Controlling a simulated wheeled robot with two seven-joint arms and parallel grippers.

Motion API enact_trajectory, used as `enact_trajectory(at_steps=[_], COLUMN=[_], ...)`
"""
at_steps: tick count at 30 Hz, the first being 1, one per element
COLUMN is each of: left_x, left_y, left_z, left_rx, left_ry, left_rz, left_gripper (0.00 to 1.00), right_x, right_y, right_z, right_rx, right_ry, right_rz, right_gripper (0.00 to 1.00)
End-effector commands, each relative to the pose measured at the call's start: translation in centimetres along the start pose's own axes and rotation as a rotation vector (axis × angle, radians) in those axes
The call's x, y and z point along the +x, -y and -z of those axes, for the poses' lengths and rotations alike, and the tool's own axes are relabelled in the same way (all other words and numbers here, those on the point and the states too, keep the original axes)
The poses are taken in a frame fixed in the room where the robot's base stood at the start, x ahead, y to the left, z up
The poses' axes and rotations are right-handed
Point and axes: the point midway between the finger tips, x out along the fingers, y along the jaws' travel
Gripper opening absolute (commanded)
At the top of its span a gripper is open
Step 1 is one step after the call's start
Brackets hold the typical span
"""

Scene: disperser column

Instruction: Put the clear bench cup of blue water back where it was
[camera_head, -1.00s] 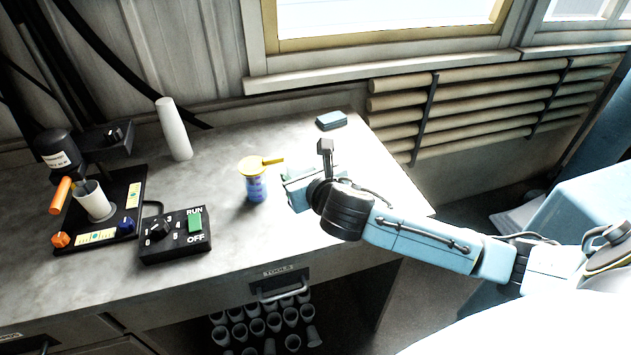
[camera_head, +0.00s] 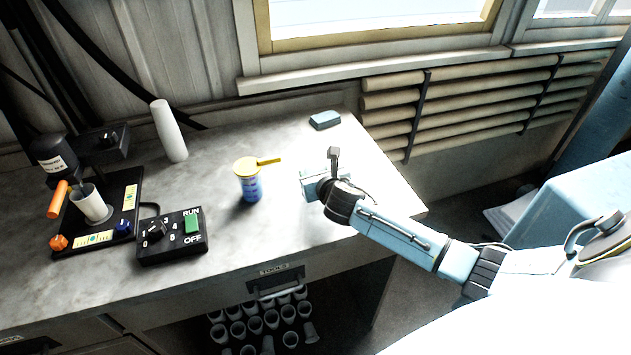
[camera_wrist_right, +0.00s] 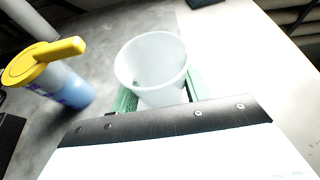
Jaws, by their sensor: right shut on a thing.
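My right gripper (camera_head: 318,186) is low over the right part of the bench. In the right wrist view its green fingers (camera_wrist_right: 160,92) are shut around a frosted, see-through cup (camera_wrist_right: 150,60). The cup's open rim faces the camera. Its inside looks pale, with a small green spot; I cannot make out blue water in it. In the head view the gripper hides this cup, and I cannot tell whether it touches the bench. My left gripper is not in view.
A blue container with a yellow top and handle (camera_head: 250,185) stands left of the gripper, also in the wrist view (camera_wrist_right: 62,82). A mixer stand with a white cup (camera_head: 91,204), a control box (camera_head: 172,237) and a white cylinder (camera_head: 169,132) are further left.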

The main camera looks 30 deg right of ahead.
Motion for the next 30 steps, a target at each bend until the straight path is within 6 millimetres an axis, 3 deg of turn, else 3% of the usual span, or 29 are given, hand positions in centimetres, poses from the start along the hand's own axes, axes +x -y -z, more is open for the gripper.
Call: enact_trajectory(at_steps=[4, 15, 16, 20, 30], left_x=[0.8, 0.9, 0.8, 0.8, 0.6], left_y=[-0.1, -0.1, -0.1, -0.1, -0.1], left_z=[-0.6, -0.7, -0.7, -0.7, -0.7], left_rx=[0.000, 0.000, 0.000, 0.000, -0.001], left_ry=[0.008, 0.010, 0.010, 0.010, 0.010], left_rz=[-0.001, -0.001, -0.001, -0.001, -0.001], left_gripper=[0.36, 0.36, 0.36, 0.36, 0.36], right_x=[0.8, 1.0, 1.0, 0.9, 0.8], right_y=[-0.1, -0.1, -0.1, -0.1, -0.1], right_z=[2.1, 2.4, 2.4, 2.4, 2.0], right_rx=[0.001, 0.000, 0.000, 0.000, 0.000], right_ry=[-0.002, -0.001, -0.001, -0.001, -0.001], right_rz=[0.002, 0.000, 0.000, 0.001, 0.001], right_gripper=[0.23, 0.23, 0.51, 0.68, 0.69])
